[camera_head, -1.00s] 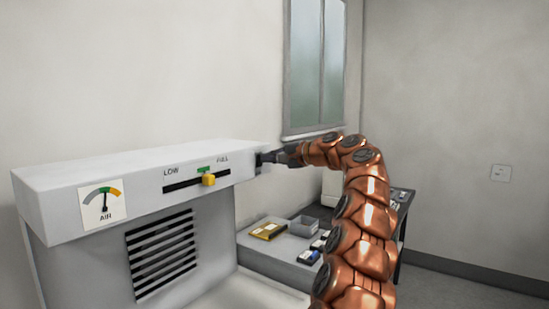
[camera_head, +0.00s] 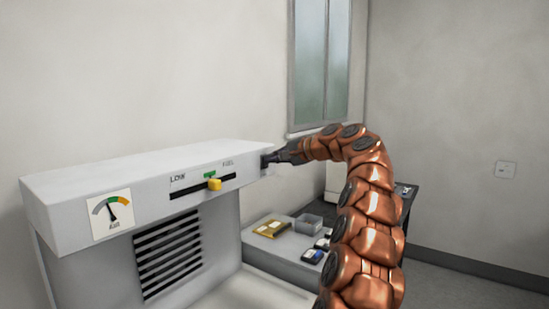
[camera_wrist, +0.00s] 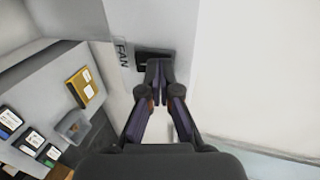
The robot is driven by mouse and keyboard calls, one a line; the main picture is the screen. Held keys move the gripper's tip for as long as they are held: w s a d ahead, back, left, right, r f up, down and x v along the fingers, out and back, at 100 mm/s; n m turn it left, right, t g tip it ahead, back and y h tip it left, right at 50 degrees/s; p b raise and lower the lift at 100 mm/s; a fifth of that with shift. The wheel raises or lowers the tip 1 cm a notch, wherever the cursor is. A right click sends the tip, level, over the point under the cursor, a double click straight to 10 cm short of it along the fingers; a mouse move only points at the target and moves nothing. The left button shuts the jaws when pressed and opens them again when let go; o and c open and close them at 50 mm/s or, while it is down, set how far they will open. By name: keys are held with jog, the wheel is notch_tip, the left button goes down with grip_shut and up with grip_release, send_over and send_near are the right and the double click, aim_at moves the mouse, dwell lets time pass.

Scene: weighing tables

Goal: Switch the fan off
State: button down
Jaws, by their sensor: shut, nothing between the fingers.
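The fan hood (camera_head: 60,205) is a pale cabinet at the left of the head view. Its dark fan switch (camera_wrist: 150,55) is on the hood's end face, beside the word FAN in the wrist view. My gripper (camera_wrist: 161,88) is shut and empty, with its fingertips at the lower edge of the switch. In the head view my gripper (camera_head: 272,160) reaches the hood's right end. Whether the tips press the switch, and which way it is set, I cannot tell. The AIR gauge (camera_head: 111,213) has its needle leaning a little left of upright.
A yellow slider knob (camera_head: 214,184) sits right of centre in the LOW–FULL slot, below a green mark. A bench (camera_head: 262,257) to the right holds a yellow item (camera_head: 272,229), a grey open box (camera_head: 307,223) and small dark items (camera_head: 314,255). A window is behind.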

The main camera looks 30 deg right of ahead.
jog(key=shift+r+p, duration=0.75)
jog(key=v, duration=1.4)
jog(key=shift+r, duration=0.2)
jog(key=shift+w, duration=0.15)
